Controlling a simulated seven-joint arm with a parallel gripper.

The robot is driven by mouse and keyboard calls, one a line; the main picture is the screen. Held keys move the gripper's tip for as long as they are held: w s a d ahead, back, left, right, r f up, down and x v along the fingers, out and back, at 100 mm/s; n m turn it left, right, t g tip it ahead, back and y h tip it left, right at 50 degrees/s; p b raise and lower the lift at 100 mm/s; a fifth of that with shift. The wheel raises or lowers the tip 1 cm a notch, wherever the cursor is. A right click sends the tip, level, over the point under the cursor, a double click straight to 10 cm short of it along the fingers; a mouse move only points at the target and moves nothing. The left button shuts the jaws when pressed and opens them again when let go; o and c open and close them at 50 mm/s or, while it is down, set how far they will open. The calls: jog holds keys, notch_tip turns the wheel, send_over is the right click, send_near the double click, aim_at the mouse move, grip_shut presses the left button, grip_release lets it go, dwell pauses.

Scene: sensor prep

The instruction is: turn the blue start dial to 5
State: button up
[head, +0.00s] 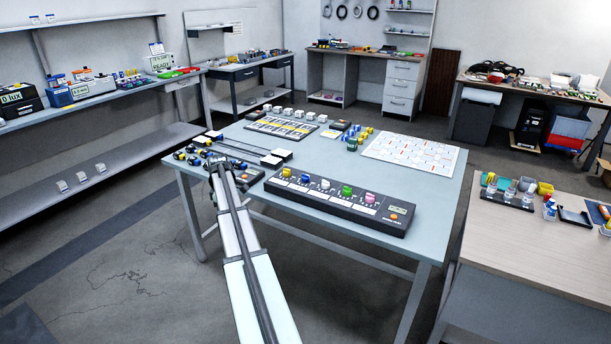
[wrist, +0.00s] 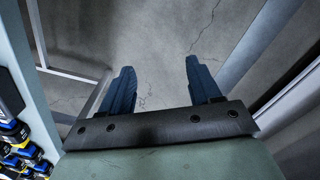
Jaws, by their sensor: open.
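The blue start dial (head: 305,178) is on the dark control box (head: 340,204) at the front of the table. It sits between a yellow dial (head: 287,172) and a white dial (head: 325,184). Its setting is too small to read. My arm reaches up to the table's front left, and its end is left of the box, apart from the blue dial. In the wrist view my gripper (wrist: 162,88) is open and empty, its two dark blue fingers apart above the floor. The dial and box are not in the wrist view.
Green (head: 347,190) and pink (head: 370,198) dials and an orange button (head: 393,216) share the box. Blue-yellow parts (wrist: 18,145) lie on the table near my gripper. A white patterned sheet (head: 415,154) lies at the table's right. Table between sheet and box is clear.

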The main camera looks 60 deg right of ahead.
jog(key=s+d+r+n, duration=0.1)
jog(key=s+d+r, duration=0.15)
jog(key=d, duration=0.45)
jog(key=s+d+r, duration=0.2)
jog(key=d+r, duration=0.2)
jog(key=d, duration=0.2)
jog(key=s+d+r+n, duration=0.1)
jog(key=s+d+r, duration=0.1)
jog(key=d+r, duration=0.35)
notch_tip(320, 180, up, 5)
jog(key=n, duration=0.1)
send_over(306, 178)
jog(key=f, duration=1.2)
jog(key=shift+w+d+f, duration=0.3)
jog(key=shift+d+f, duration=0.05)
jog(key=shift+d, duration=0.05)
jog(key=shift+c, duration=0.4)
jog(key=c, duration=1)
jog(key=shift+o, duration=0.2)
